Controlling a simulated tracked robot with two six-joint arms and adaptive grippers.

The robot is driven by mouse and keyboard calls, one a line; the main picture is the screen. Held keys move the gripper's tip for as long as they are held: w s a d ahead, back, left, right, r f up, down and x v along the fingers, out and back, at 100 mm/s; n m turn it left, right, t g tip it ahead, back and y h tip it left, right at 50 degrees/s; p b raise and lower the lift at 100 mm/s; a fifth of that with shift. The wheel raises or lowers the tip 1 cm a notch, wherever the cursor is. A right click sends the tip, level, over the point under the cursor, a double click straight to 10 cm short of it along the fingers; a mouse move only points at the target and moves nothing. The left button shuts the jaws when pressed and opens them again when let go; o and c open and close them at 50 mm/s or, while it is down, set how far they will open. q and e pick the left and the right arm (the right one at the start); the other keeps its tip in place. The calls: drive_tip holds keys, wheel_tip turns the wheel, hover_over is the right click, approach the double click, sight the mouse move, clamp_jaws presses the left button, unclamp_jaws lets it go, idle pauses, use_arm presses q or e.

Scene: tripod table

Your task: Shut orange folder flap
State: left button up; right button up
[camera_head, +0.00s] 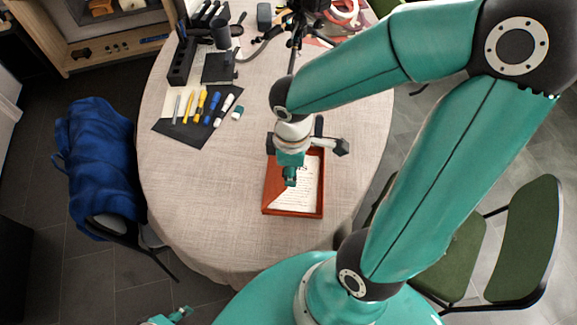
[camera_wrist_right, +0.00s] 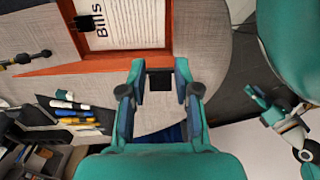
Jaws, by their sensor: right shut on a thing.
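The orange folder (camera_head: 293,213) lies on the table near its front edge, with a white printed sheet (camera_head: 311,190) showing in it. In the right wrist view the sheet (camera_wrist_right: 130,22) reads "Bills" beside a black square (camera_wrist_right: 90,22). My right gripper (camera_head: 290,182) is over the folder. In its wrist view the fingers (camera_wrist_right: 160,92) are on either side of a dark square tab at the orange edge (camera_wrist_right: 110,60); they are shut on the folder flap, whose exact tilt I cannot tell. My left gripper (camera_head: 180,314) is small at the bottom, away from the folder; its jaw state is unclear.
Pens and markers (camera_head: 202,105) lie on a dark mat at the left, with a black organiser (camera_head: 181,62) behind. A black tripod (camera_head: 297,35) stands at the back. A blue jacket (camera_head: 100,165) hangs over a chair at the left. The table left of the folder is clear.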

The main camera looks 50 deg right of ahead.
drive_tip(key=shift+s+d+f, duration=0.1)
drive_tip(key=shift+s, duration=0.05)
drive_tip(key=shift+s+d+f+b, duration=0.3)
drive_tip(key=shift+s+d, duration=0.05)
drive_tip(key=shift+s, duration=0.1)
drive_tip(key=shift+s+d+f+b, duration=0.25)
drive_tip(key=shift+s+d+f, duration=0.05)
drive_tip(key=shift+s, duration=0.15)
drive_tip(key=o, duration=0.6)
drive_tip(key=shift+r, duration=0.1)
wheel_tip(320, 180, up, 8)
drive_tip(key=p, duration=0.7)
idle(0.7)
idle(0.5)
